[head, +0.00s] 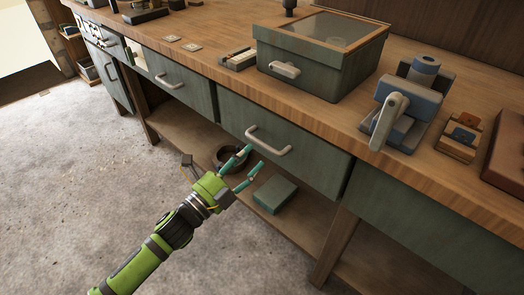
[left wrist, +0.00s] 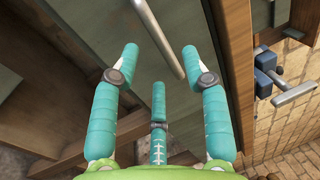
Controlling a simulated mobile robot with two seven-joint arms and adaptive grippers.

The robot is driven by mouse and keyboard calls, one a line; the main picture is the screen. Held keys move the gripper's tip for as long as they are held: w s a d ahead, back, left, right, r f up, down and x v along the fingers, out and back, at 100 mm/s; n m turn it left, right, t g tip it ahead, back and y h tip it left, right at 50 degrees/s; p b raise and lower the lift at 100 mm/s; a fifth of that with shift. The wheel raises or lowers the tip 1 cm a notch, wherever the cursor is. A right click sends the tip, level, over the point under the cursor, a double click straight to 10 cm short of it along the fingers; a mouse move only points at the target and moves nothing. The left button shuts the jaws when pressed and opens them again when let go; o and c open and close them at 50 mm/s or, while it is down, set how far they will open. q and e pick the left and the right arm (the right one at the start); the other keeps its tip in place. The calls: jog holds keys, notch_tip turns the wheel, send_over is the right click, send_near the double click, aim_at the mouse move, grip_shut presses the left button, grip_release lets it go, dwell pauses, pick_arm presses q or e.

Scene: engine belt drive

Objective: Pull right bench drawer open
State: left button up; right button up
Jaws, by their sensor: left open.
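The right bench drawer (head: 315,160) has a grey-green front under the wooden bench top and looks shut. Its pale bar handle (head: 268,142) is on the front, and the bar also shows in the left wrist view (left wrist: 158,35). My left gripper (head: 254,160), with teal fingers and a green body, is open and empty just below and in front of the handle. In the left wrist view the lower end of the bar lies between the two outer fingertips (left wrist: 160,52). I cannot tell whether a finger touches it. My right gripper is out of view.
A blue-grey vise (head: 405,105) and a lidded green box (head: 320,55) stand on the bench top. Another drawer (head: 178,82) is further left. A dark ring (head: 228,157) and a green box (head: 275,194) lie on the lower shelf. The floor in front is clear.

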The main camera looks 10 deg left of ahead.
aim_at(262, 146)
pick_arm(q)
jog(key=x, duration=0.5)
jog(key=shift+w+d, duration=0.2)
jog(key=shift+d, duration=0.05)
grip_shut()
